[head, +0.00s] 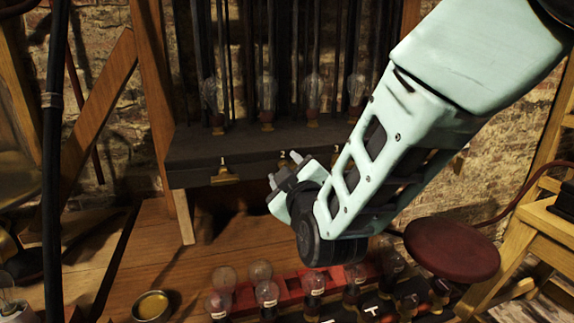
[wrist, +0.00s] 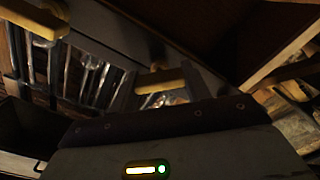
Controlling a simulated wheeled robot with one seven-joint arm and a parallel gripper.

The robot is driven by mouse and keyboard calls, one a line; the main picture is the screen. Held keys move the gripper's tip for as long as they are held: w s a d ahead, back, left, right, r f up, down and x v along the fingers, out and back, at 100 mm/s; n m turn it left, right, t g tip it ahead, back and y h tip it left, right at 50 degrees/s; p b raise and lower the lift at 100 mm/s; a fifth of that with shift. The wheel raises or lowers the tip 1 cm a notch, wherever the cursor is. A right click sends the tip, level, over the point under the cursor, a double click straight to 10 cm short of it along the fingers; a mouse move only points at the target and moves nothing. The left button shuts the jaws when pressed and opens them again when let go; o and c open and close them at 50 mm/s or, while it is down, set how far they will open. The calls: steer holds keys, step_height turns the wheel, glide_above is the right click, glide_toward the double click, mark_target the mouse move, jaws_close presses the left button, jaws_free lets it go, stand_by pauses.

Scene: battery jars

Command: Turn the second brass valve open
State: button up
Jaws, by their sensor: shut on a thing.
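A brass valve (head: 224,175) sits on the front edge of the dark shelf, left of my gripper (head: 284,170). A brass valve handle also shows at the upper left of the wrist view (wrist: 35,18), clear of my gripper. A second brass valve (wrist: 162,78) lies between my fingers in the wrist view, and my gripper (wrist: 158,88) is shut on it. In the head view my gripper is up against the shelf front and largely hides this second valve. I cannot tell exactly how far its handle is turned.
The dark shelf (head: 190,150) carries several glass bulbs (head: 266,92) with dark rods behind. Below, more bulbs and jars stand around a red rack (head: 290,283) on the wooden bench. A brass dish (head: 151,305) lies at lower left. A round red stool (head: 452,249) stands at right.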

steer(key=n+p, duration=0.2)
steer(key=n, duration=0.2)
steer(key=shift+n, duration=0.3)
steer(key=shift+f+n+p, duration=0.15)
steer(key=shift+n+p, duration=1.15)
steer(key=shift+n, duration=0.9)
steer(key=shift+c, duration=0.2)
steer(key=shift+o, duration=0.2)
steer(key=o, duration=1)
steer(key=shift+c, duration=0.2)
